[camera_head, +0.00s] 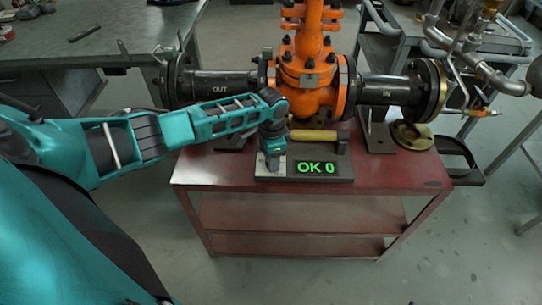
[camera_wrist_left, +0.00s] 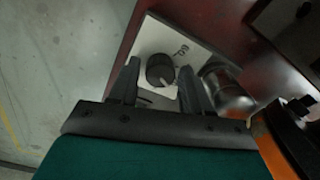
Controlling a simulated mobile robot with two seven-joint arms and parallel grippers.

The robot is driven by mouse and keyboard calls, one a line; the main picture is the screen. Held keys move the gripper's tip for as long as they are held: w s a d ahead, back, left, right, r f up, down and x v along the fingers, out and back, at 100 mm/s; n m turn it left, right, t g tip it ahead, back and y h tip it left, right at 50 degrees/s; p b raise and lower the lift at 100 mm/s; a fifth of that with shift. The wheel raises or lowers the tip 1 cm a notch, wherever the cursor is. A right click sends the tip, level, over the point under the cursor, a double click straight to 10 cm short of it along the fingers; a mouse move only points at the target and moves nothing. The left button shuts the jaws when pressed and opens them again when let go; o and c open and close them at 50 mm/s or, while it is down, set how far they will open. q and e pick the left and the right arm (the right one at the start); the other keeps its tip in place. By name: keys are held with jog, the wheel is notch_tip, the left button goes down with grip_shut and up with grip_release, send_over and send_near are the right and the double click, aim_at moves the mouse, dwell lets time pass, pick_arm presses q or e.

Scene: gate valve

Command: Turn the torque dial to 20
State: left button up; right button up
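The torque dial is a round black knob (camera_wrist_left: 160,70) with a pale pointer mark on a white panel (camera_wrist_left: 190,38), in the left wrist view. A dark marking, too small to read surely, is on the panel beside it. My left gripper (camera_wrist_left: 158,66) is open, with one finger on each side of the knob; I cannot tell whether they touch it. In the head view my left gripper (camera_head: 270,158) points down over the left end of the dial's box and hides the knob. My right gripper is not in view.
The box stands on a red cart (camera_head: 390,172) near its front edge. Behind it are a tool with a yellow handle (camera_head: 318,134) and an orange gate valve (camera_head: 312,75) with black pipes. A shiny metal cylinder (camera_wrist_left: 226,88) is close right of the left gripper's fingers.

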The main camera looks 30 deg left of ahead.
pick_arm(q)
jog(key=shift+o, duration=0.8)
notch_tip(320, 180, up, 13)
jog(key=p, duration=0.2)
jog(key=shift+s+d+f, duration=0.1)
jog(key=shift+d+f, duration=0.05)
jog(key=s+d+f+n+t+h, duration=0.2)
jog(key=s+d+f+t+h, duration=0.4)
jog(key=d+f, duration=0.65)
jog(key=s+r+n+t+y, duration=0.3)
jog(key=s+t, duration=0.1)
jog(key=s, duration=0.7)
jog(key=shift+s+a+r+n+t+y, duration=0.2)
jog(key=shift+s+a+n+t+y, duration=0.1)
jog(key=shift+s+a+y, duration=0.1)
